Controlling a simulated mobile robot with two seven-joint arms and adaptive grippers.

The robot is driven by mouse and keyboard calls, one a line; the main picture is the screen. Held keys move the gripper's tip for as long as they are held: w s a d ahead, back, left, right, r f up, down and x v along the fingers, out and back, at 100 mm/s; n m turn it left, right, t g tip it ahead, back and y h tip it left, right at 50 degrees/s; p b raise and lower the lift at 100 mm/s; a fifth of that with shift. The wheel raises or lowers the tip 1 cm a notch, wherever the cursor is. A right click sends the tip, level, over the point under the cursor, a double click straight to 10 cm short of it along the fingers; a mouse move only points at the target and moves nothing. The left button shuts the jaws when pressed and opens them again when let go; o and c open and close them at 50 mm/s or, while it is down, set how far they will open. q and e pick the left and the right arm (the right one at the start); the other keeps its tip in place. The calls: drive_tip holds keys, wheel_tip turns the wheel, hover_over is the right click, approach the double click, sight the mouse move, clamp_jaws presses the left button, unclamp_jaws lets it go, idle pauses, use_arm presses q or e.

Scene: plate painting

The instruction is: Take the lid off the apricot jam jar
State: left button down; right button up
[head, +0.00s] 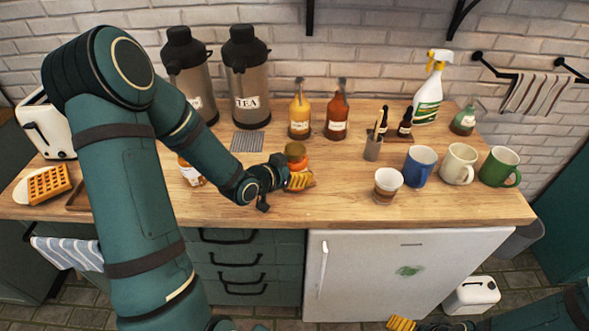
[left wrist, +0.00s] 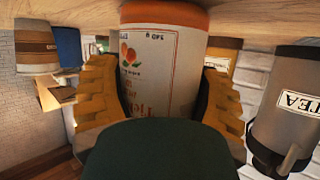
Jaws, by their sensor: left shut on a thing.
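The apricot jam jar (head: 296,163) shows orange with a brown-gold lid (head: 295,149) on top, near the middle of the counter in the head view. My left gripper (head: 301,181) is shut on it, with its yellow ribbed fingers at the jar's lower part. In the left wrist view the jar (left wrist: 162,55) stands between both fingers (left wrist: 160,95), its label showing a fruit picture and an orange band.
Another jar (head: 190,172) stands left, partly behind my left arm. Two dispensers (head: 249,85) and two bottles (head: 300,118) stand behind. A glass cup (head: 387,185), a blue mug (head: 420,165) and other mugs stand right. Bare counter (head: 330,205) lies in front.

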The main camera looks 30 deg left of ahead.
use_arm(q)
drive_tip(key=shift+f, duration=0.1)
unclamp_jaws()
drive_tip(key=shift+r, duration=0.2)
drive_tip(key=p+v, duration=0.1)
drive_tip(key=v, duration=0.8)
drive_tip(key=shift+a, duration=0.1)
drive_tip(key=shift+p+v, duration=1.45)
drive_tip(key=shift+p, duration=2.75)
